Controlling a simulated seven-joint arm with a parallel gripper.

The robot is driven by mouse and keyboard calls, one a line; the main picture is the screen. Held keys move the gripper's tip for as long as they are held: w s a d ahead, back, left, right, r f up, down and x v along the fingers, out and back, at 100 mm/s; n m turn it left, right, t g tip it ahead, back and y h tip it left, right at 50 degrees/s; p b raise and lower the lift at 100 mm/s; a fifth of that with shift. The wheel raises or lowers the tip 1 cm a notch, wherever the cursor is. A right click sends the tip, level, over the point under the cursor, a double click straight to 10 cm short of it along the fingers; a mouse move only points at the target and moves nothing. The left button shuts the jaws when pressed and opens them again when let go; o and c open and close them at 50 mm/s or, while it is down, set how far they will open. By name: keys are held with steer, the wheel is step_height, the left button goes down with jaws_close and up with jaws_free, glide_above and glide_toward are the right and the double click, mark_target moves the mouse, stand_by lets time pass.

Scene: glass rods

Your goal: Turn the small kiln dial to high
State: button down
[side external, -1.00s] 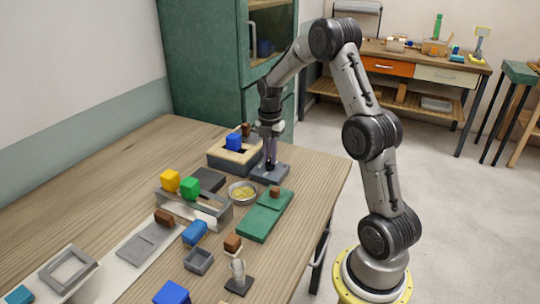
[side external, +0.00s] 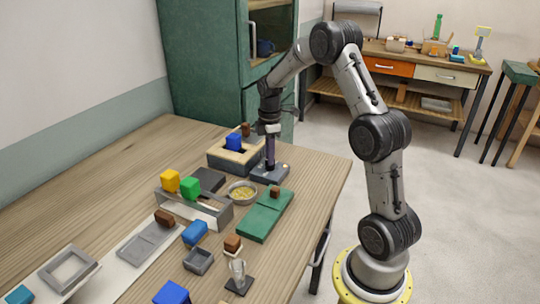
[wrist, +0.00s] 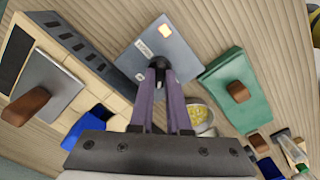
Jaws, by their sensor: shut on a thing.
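The kiln dial (wrist: 160,64) is a small dark knob on a grey plate (wrist: 125,62); the plate also shows in the side view (side external: 258,177). The plate bears a small printed label and a yellow square mark near its far edge. My gripper (wrist: 160,76) points straight down over the plate, its purple fingers shut on the dial from both sides. In the side view my gripper (side external: 270,165) hides most of the dial. The fingers cover much of the dial, so its setting cannot be read. The small kiln (side external: 221,163) stands just beyond the plate.
A blue block (side external: 234,141) sits at the kiln. A green case (side external: 262,218) lies close in front of the plate, with a round bowl (side external: 242,201) beside it. A rack (side external: 212,218) with yellow and green blocks stands left. Bare table lies at far left.

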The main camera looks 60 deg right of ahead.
steer(key=m, duration=1.4)
steer(key=shift+m, duration=0.3)
steer(key=m, duration=1.2)
stand_by(0.3)
steer(key=c, duration=0.9)
jaws_free()
